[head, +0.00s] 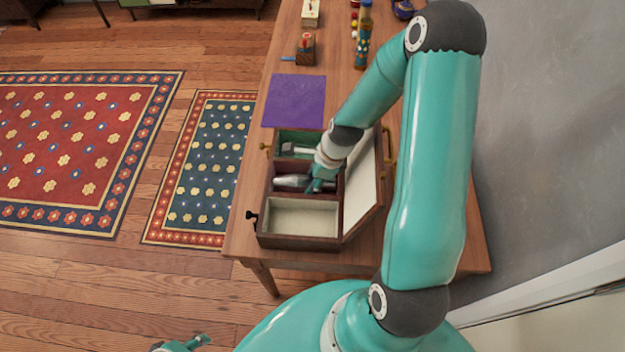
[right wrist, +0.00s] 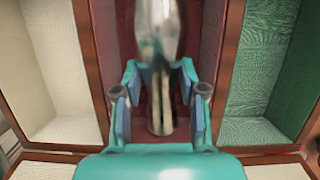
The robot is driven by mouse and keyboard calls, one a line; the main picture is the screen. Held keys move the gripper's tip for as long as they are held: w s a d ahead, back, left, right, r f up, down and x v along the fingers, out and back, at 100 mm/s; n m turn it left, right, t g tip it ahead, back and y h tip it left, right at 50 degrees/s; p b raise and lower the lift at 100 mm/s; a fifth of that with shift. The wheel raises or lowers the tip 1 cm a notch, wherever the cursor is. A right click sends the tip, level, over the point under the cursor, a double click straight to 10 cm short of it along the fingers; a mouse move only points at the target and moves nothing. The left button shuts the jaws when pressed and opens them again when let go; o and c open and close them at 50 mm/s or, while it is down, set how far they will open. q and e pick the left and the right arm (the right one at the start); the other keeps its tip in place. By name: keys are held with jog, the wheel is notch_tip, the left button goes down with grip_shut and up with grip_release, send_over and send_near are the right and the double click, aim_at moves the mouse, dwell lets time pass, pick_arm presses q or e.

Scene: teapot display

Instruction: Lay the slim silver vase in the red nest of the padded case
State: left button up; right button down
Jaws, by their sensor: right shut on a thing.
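The slim silver vase (head: 292,181) lies on its side within the red nest (head: 284,168) of the padded case (head: 300,243). In the right wrist view the vase (right wrist: 158,30) lies lengthwise over the red lining (right wrist: 126,40), its narrow end toward me. My right gripper (head: 318,180) reaches down into the red nest and is shut on the vase's narrow part; its two fingers (right wrist: 160,82) flank it in the wrist view. Whether the vase touches the nest floor cannot be told. My left gripper (head: 198,341) is at the bottom edge, away from the table, mostly cut off.
The open lid (head: 362,190) stands to the right. A purple mat (head: 294,101), small wooden box (head: 306,50) and patterned bottle (head: 364,38) are farther back on the table.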

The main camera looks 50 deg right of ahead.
jog(key=c, duration=0.9)
grip_release()
jog(key=shift+r, duration=0.1)
jog(key=shift+r+p, duration=0.25)
jog(key=shift+p, duration=0.05)
jog(key=v, duration=1.1)
jog(key=shift+s+r, duration=0.1)
jog(key=shift+r, duration=0.3)
